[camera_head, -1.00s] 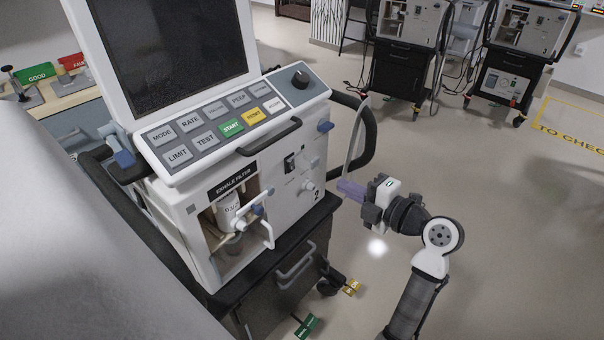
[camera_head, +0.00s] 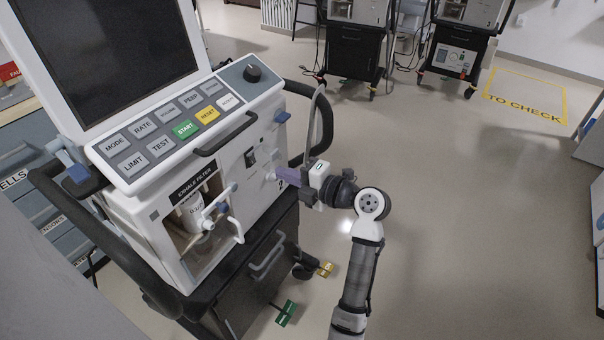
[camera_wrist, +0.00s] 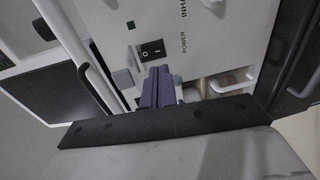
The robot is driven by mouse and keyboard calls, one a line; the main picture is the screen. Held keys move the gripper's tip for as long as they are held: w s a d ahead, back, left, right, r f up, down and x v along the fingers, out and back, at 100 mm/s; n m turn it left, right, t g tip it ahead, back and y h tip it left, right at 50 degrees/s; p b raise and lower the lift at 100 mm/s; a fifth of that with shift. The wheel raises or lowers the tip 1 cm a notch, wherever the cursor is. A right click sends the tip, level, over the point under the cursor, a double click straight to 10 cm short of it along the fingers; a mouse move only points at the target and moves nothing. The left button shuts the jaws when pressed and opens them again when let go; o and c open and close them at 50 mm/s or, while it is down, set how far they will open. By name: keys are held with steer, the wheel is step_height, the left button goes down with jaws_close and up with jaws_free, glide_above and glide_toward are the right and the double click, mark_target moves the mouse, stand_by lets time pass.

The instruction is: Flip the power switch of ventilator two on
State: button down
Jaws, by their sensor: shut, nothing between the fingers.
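The ventilator marked 2 (camera_head: 235,185) stands at the left of the head view. Its black power switch (camera_head: 251,157) is on the white front panel, above the number. In the wrist view the switch (camera_wrist: 153,51), marked O and I beside the word POWER, sits just beyond my fingertips; I cannot tell which side is pressed. My gripper (camera_head: 272,175) is shut and empty, its purple fingers pointing at the panel, right of and below the switch. In the wrist view the closed fingers (camera_wrist: 158,80) appear just below the switch, seemingly apart from it.
A green square (camera_wrist: 122,78) is beside the switch in the wrist view. A handle (camera_head: 236,229) and the exhale filter bay (camera_head: 185,220) are left of my gripper. A hose (camera_head: 314,120) hangs behind it. Two other ventilators stand at the back. The floor to the right is clear.

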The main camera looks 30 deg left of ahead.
steer(key=a+p, duration=0.2)
steer(key=a, duration=0.5)
steer(key=shift+f, duration=0.45)
steer(key=shift+w+f, duration=0.1)
steer(key=shift+a+b, duration=0.15)
steer(key=shift+b, duration=0.9)
